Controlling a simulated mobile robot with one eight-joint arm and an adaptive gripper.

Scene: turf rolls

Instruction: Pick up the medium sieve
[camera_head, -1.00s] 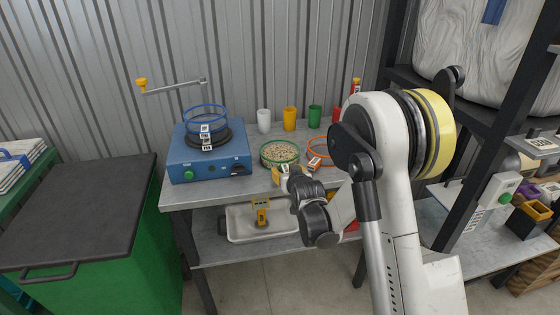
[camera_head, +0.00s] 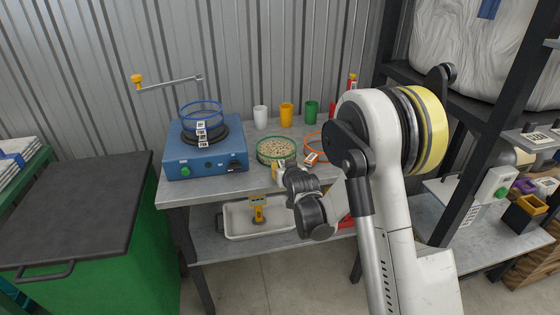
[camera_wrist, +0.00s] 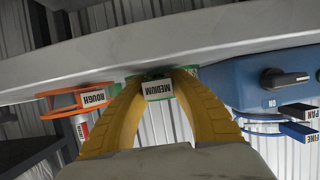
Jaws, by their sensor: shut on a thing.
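The medium sieve (camera_head: 276,151) is a round, green-rimmed sieve full of pale grains at the table's front, right of the blue machine. In the wrist view, which is turned upside down, its white MEDIUM tag (camera_wrist: 158,88) shows between my yellow fingers, with bits of green rim behind. My gripper (camera_wrist: 160,74) is shut on the sieve's tag handle. In the head view my gripper (camera_head: 274,170) is at the sieve's near side, partly hidden by my wrist. I cannot tell whether the sieve is clear of the tabletop.
The blue machine (camera_head: 206,161) with a blue-ringed sieve (camera_head: 200,108) stands to the left. The orange rough sieve (camera_head: 315,147) is close on the right. Several cups, including a yellow one (camera_head: 286,114), stand behind. A tray (camera_head: 235,222) sits on the shelf below.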

